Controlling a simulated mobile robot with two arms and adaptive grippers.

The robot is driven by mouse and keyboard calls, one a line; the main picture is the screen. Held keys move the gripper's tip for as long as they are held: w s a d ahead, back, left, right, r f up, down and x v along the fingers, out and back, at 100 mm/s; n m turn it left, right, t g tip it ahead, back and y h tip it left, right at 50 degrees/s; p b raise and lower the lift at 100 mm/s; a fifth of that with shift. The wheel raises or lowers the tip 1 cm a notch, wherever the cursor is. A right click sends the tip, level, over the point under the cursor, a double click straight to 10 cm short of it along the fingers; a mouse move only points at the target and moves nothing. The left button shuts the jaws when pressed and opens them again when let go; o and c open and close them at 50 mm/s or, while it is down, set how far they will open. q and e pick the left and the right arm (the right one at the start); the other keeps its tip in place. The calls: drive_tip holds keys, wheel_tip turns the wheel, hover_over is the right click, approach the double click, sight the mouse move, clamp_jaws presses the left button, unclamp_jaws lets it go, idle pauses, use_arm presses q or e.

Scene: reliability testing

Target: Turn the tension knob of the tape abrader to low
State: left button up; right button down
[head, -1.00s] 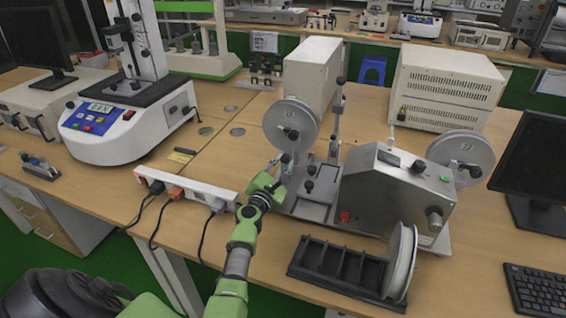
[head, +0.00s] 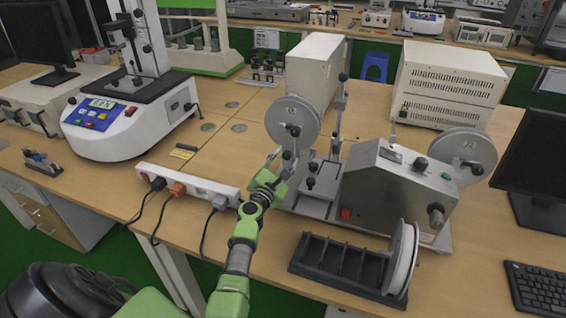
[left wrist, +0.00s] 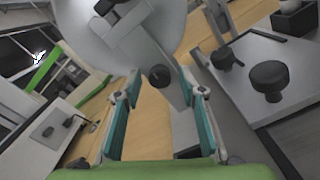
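The tape abrader (head: 385,195) stands on the wooden table, with a metal reel at each side and a sloped grey housing. A black knob (head: 421,164) sits on the housing top and another knob (head: 436,214) on its front right. I cannot read which is the tension knob. My left gripper (head: 281,158) is at the abrader's left side, just below the left reel (head: 293,122). In the left wrist view its fingers (left wrist: 163,82) are open, with a small dark round knob (left wrist: 159,76) between them in the picture. Contact is not evident. My right gripper is not in view.
A black rack (head: 340,262) with a white reel stands in front of the abrader. A white power strip (head: 190,185) with cables lies left of my arm. In the left wrist view, black knobs (left wrist: 268,77) stand on a metal plate right of the fingers.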

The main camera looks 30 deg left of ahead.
use_arm(q)
drive_tip(key=v, duration=1.2)
drive_tip(key=shift+s, duration=0.1)
drive_tip(key=shift+f, duration=0.1)
